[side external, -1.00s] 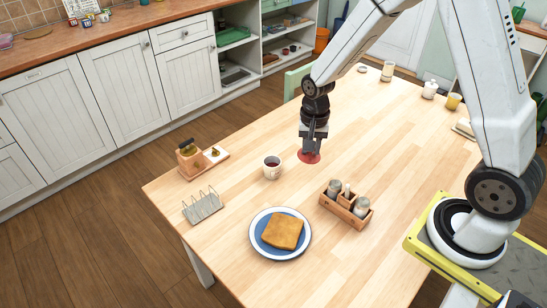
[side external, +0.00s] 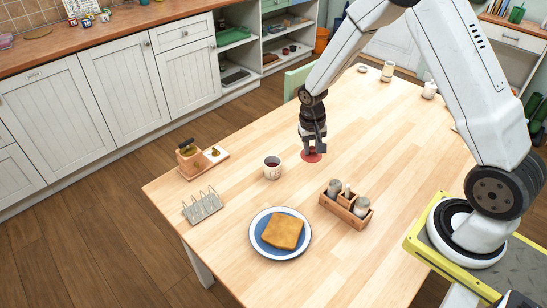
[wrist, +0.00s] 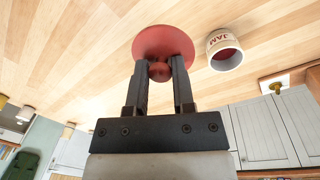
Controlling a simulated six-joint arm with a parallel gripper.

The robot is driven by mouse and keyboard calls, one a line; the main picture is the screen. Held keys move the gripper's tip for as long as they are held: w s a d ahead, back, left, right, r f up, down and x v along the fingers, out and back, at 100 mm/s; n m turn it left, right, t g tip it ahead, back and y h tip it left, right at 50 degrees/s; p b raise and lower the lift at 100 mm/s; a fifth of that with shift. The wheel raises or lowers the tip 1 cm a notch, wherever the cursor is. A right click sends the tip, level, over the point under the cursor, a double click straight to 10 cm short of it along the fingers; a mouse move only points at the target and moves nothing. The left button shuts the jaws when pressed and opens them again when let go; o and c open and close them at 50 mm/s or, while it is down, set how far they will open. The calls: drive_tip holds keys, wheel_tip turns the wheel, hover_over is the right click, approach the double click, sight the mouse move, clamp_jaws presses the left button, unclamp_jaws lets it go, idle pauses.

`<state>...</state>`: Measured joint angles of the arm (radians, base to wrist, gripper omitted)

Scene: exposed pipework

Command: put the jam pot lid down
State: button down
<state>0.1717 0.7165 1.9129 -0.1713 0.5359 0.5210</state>
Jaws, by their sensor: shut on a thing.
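The jam pot lid (side external: 312,157) is a red disc with a round knob. My gripper (side external: 313,150) is shut on the knob, and the lid hangs level below the fingers, at or just above the table; I cannot tell if it touches. In the wrist view the lid (wrist: 163,42) shows between and beyond the fingertips of my gripper (wrist: 161,66). The jam pot (side external: 272,167) is a white cup with dark red jam, open on top, to the left of the lid and apart from it. The pot (wrist: 224,50) shows its JAM lettering in the wrist view.
A plate (side external: 257,241) with toast (side external: 283,231) lies at the front. A wooden caddy (side external: 345,208) with shakers stands right of it. A toast rack (side external: 202,207) and a small board (side external: 214,158) are at left. The table (side external: 370,140) around the lid is clear.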

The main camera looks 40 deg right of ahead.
sight(314, 148)
drive_tip(key=shift+w+d+f+n, duration=0.25)
drive_tip(key=shift+d+f+n, duration=0.2)
drive_tip(key=shift+d+f, duration=0.15)
drive_tip(key=shift+w+d+f+n, duration=0.25)
drive_tip(key=shift+d+f+n, duration=0.25)
drive_tip(key=shift+f, duration=5.2)
drive_tip(key=shift+c, duration=2.3)
unclamp_jaws()
drive_tip(key=shift+f, duration=0.1)
drive_tip(key=r, duration=0.3)
drive_tip(key=a+r, duration=0.1)
drive_tip(key=r, duration=0.7)
drive_tip(key=shift+w+a, duration=0.15)
drive_tip(key=shift+w, duration=0.1)
drive_tip(key=shift+r, duration=0.6)
